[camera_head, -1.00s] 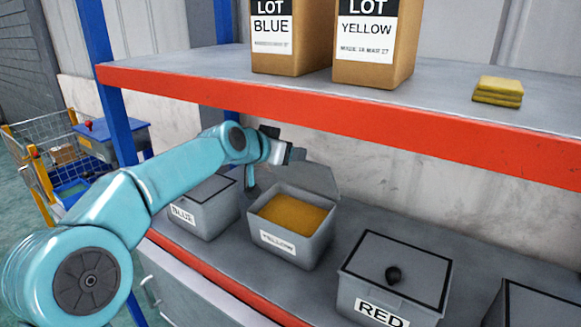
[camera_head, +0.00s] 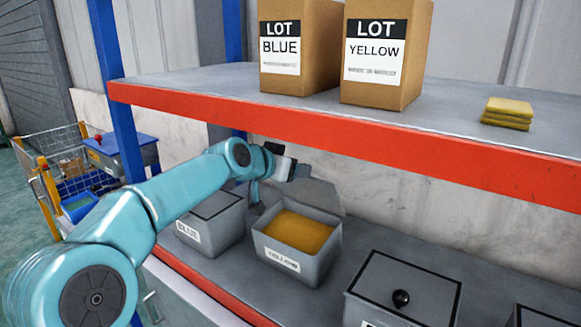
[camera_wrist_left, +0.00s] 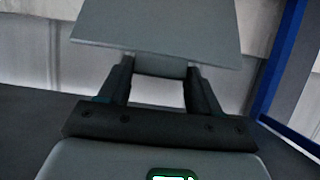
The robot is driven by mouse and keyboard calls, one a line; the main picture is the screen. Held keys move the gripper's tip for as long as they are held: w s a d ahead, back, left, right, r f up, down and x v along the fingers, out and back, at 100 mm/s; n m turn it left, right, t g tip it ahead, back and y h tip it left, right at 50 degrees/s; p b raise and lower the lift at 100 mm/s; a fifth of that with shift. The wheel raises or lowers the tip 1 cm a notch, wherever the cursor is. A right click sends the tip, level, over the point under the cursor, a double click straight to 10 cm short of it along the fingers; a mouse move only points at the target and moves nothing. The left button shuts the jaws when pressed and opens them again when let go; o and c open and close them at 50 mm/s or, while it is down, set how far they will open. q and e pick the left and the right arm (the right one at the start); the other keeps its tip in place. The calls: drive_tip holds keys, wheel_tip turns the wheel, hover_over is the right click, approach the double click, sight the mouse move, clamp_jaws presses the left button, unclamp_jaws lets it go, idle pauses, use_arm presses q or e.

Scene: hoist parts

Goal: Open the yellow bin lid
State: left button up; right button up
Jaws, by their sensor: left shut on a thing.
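The yellow bin (camera_head: 297,262), a grey box labelled YELLOW, stands on the lower shelf, its top open on yellow-orange contents (camera_head: 299,231). Its grey lid (camera_head: 318,196) is raised, tilted up at the bin's back edge. My left arm reaches in from the left, its wrist above and left of the bin beside the lid. In the left wrist view my left gripper (camera_wrist_left: 160,68) is shut on the lid, whose grey plate (camera_wrist_left: 155,25) stands just beyond the fingertips. The exact gripped part is hard to make out. My right gripper is not in view.
The blue bin (camera_head: 213,232) stands closed to the left, partly behind my arm. A closed bin with a black knob (camera_head: 401,297) stands to the right. The red-edged upper shelf (camera_head: 350,134) hangs over the bins, bearing boxes and yellow pads (camera_head: 507,112). A wire cart (camera_head: 62,160) stands far left.

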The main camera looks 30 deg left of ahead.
use_arm(q)
drive_tip(key=shift+r, duration=0.15)
drive_tip(key=o, duration=1.5)
drive_tip(key=shift+s+d, duration=0.1)
drive_tip(key=b+v, duration=0.3)
drive_tip(key=v, duration=1.3)
drive_tip(key=shift+s, duration=0.15)
